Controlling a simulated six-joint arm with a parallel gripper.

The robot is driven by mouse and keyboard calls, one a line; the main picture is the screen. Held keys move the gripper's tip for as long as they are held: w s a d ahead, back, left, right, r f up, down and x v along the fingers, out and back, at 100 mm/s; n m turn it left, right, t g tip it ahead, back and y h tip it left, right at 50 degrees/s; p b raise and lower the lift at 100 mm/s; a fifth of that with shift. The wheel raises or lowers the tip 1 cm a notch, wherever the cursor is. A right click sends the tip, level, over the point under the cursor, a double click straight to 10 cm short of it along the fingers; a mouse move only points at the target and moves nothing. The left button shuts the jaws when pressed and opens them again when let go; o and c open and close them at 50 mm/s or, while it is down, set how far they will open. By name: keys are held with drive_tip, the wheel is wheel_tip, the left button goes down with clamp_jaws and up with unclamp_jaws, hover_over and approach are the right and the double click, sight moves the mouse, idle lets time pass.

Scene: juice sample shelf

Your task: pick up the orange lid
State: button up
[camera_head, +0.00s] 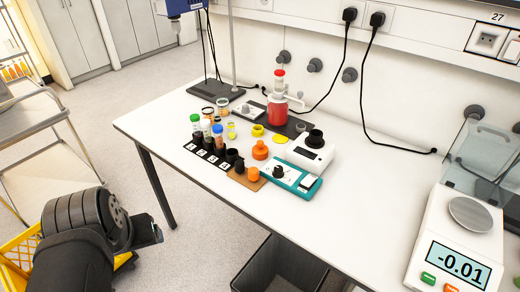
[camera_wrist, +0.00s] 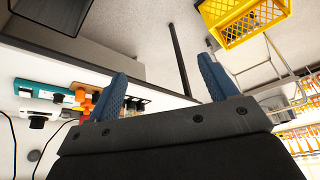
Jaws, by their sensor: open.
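Two orange pieces are on the white table in the head view. One small orange piece (camera_head: 253,174) is on a brown board (camera_head: 240,180), and a larger orange piece (camera_head: 260,150) stands just behind it; I cannot tell for sure which is the lid. Orange parts (camera_wrist: 86,105) also show small in the wrist view, to the left of and partly behind the left finger. My gripper (camera_wrist: 163,70) has two blue fingers spread wide with nothing between them. In the head view my arm is at the lower left, off the table and well away from the orange pieces.
A black rack (camera_head: 207,157) with several vials, a teal device (camera_head: 290,177), a white device (camera_head: 311,152) and a red bottle (camera_head: 277,111) crowd around the orange pieces. A balance (camera_head: 455,240) is at the right. A yellow crate (camera_wrist: 245,22) is on the floor.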

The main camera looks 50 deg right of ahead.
drive_tip(key=w+d+r+m+g, duration=0.1)
drive_tip(key=w+d+r+m, duration=0.2)
drive_tip(key=w+d+r, duration=0.55)
drive_tip(key=m+g+y, duration=0.2)
drive_tip(key=m+g, duration=0.1)
drive_tip(key=m, duration=0.5)
hover_over(260, 142)
wheel_tip(260, 142, down, 5)
wheel_tip(260, 142, down, 18)
drive_tip(key=shift+r, duration=0.25)
drive_tip(key=c, duration=1.1)
drive_tip(key=shift+o, duration=0.2)
drive_tip(key=shift+r, duration=0.1)
